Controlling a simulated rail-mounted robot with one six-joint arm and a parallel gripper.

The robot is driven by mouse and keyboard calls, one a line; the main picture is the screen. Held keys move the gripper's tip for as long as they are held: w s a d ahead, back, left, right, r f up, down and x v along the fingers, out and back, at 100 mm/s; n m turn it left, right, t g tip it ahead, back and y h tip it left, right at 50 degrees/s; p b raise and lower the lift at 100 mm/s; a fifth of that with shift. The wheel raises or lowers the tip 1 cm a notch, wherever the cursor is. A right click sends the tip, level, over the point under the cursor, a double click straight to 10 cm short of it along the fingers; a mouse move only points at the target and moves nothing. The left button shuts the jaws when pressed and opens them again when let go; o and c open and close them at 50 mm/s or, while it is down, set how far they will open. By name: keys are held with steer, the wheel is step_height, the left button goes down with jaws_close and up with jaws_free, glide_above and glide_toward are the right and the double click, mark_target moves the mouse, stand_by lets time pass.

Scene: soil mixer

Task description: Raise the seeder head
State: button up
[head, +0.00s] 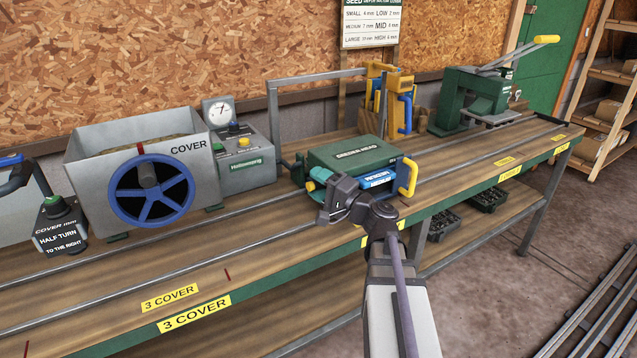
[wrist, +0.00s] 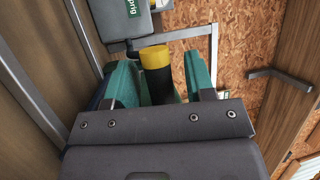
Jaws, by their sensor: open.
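The seeder head (head: 350,154) is a dark green box with a lettered top, on the rails of the bench in the middle of the head view. A blue labelled block and a yellow handle (head: 408,177) are at its right. My gripper (head: 317,179) is at its front left side, with teal fingers. In the wrist view, my gripper's two fingers (wrist: 158,82) stand apart on either side of a dark upright grip with a yellow end (wrist: 155,57). The grip's lower part is hidden by my gripper, and I cannot tell whether a finger touches it.
A grey cover bin (head: 205,178) with a blue handwheel (head: 152,190) and a grey control box (head: 246,160) stand to the left. A grey frame (head: 273,120) rises behind. A green lever press (head: 470,100) stands at the right. The bench front between the yellow labels is clear.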

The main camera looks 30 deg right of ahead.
steer(key=shift+c, duration=0.3)
jaws_close()
steer(key=shift+r, duration=0.15)
